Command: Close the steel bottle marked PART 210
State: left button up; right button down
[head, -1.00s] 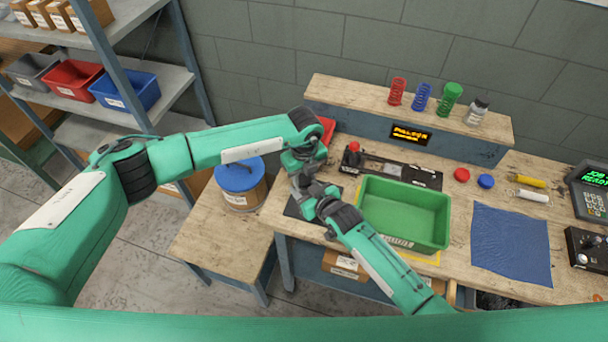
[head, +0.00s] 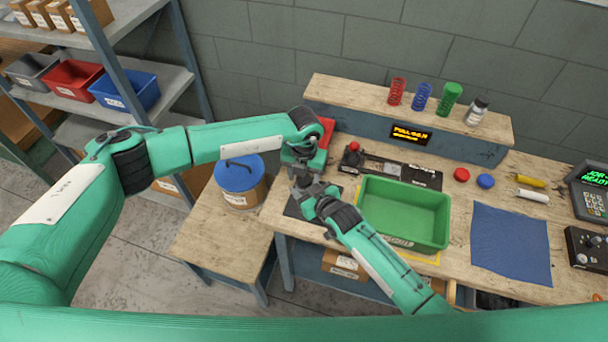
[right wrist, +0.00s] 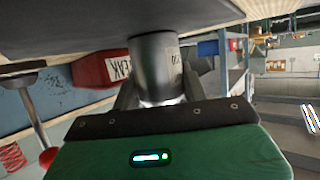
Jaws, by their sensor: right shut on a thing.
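The steel bottle (right wrist: 153,62) is a grey metal cylinder in the right wrist view. Dark print shows on its right side, too partial to read. My right gripper (right wrist: 158,98) is shut around it, one finger on each side. The bottle's end towards the gripper is partly hidden by the gripper body. In the head view my right gripper (head: 304,187) is over the dark mat (head: 294,208), left of the green bin, and the bottle is not clear there. I cannot make out a cap.
The green bin (head: 405,212) is close to the right of my right gripper. A red box (right wrist: 101,69) is behind the bottle. A lever with a red knob (head: 353,146) stands behind the bin. A blue cloth (head: 510,243) lies further right. A blue-lidded drum (head: 239,173) stands left.

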pick_arm(q)
jog(key=shift+r, duration=0.1)
jog(key=shift+r, duration=2.2)
jog(key=shift+c, duration=0.5)
jog(key=n, duration=0.3)
jog(key=shift+d+r, duration=0.15)
jog(key=shift+r, duration=0.2)
jog(key=n, duration=0.1)
jog(key=r+n, duration=0.1)
jog(key=n, duration=0.1)
jog(key=shift+s, duration=0.1)
jog(key=n, duration=0.3)
jog(key=shift+r, duration=0.35)
jog(key=n, duration=0.2)
jog(key=r+n, duration=0.1)
jog(key=n, duration=0.1)
